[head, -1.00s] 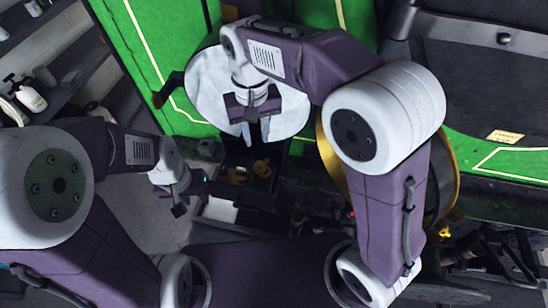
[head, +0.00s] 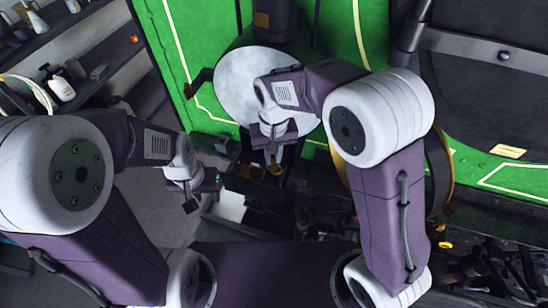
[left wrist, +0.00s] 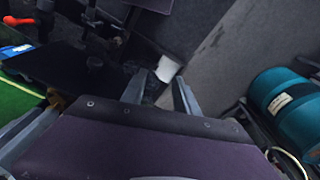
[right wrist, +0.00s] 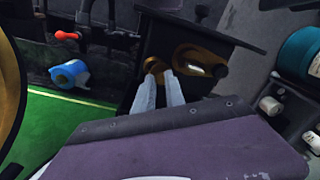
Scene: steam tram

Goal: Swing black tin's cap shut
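The black tin (right wrist: 228,35) shows in the right wrist view as a dark flat-topped box with two brass parts on top. One is a wider brass mouth (right wrist: 200,58) with a bright spot inside; the other is a small round brass piece (right wrist: 154,66), apparently the cap. My right gripper (right wrist: 160,76) has its fingertips at this small piece, with a narrow gap between them; contact is unclear. In the head view my right gripper (head: 274,156) partly hides the brass parts. My left gripper (head: 203,195) is open and empty, to the left of the tin; its spread fingers (left wrist: 160,78) show in the left wrist view.
A pale round disc (head: 248,85) stands behind the tin against the green tram wall (head: 172,60). A teal cylinder (left wrist: 288,98) lies at the right. Shelves with bottles (head: 60,88) are far left.

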